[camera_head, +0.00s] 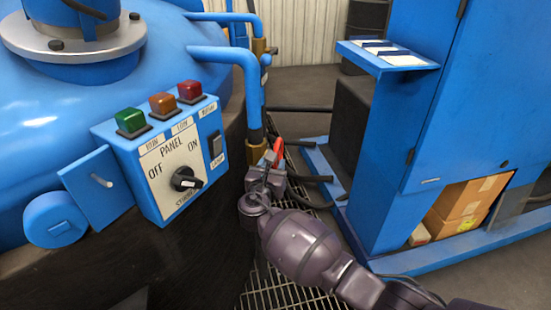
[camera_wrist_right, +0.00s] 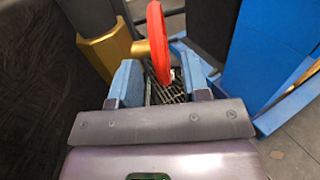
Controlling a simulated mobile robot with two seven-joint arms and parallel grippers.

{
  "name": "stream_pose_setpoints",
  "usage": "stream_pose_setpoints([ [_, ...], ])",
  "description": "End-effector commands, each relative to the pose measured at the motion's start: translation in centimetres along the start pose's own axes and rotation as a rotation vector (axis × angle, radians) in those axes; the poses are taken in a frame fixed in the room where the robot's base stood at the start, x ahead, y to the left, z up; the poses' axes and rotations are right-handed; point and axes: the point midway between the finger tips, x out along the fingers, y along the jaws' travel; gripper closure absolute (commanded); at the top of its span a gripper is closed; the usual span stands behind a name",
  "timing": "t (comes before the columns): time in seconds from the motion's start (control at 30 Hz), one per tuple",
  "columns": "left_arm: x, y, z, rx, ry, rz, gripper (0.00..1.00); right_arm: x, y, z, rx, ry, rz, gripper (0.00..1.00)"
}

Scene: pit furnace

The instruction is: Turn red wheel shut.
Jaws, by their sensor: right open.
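The red wheel (camera_head: 278,148) sits on a brass valve fitting beside the blue pipe. My right arm hides part of it in the head view. In the right wrist view the red wheel (camera_wrist_right: 157,42) appears almost edge-on, on a brass stem from its left. My right gripper (camera_head: 268,172) is at the wheel, its fingers open. In the wrist view the blue fingers of the gripper (camera_wrist_right: 160,82) stand apart, with the wheel's lower rim seen between them. I cannot tell whether either finger touches the rim. My left gripper is out of view.
A blue control panel (camera_head: 172,160) with a black knob and coloured buttons stands left of my right arm. Blue pipes (camera_head: 252,90) rise behind the gripper. A blue cabinet (camera_head: 440,110) with a shelf stands to the right. Metal grating (camera_head: 290,292) covers the floor between.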

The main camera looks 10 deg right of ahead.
Motion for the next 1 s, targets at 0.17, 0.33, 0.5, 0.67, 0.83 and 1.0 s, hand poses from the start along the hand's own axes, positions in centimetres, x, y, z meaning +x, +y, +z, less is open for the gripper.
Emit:
stream_pose_setpoints([
  [0.17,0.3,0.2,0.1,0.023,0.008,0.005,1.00,2.6,0.0,-0.7,-0.003,0.005,0.000,0.57],
  [0.33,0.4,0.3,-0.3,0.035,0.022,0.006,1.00,4.0,0.0,-0.3,-0.001,0.003,-0.001,0.57],
  [0.5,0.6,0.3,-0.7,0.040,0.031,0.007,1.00,4.5,0.0,-0.1,0.001,0.001,-0.001,0.57],
  [0.67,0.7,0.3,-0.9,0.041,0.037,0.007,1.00,4.5,0.0,0.1,0.001,0.000,-0.001,0.57],
  [0.83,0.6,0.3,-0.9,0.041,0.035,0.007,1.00,4.5,0.0,0.0,0.001,0.000,0.000,0.74],
  [1.0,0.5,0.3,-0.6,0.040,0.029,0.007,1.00,4.5,0.0,0.0,0.001,0.000,0.000,1.00],
])
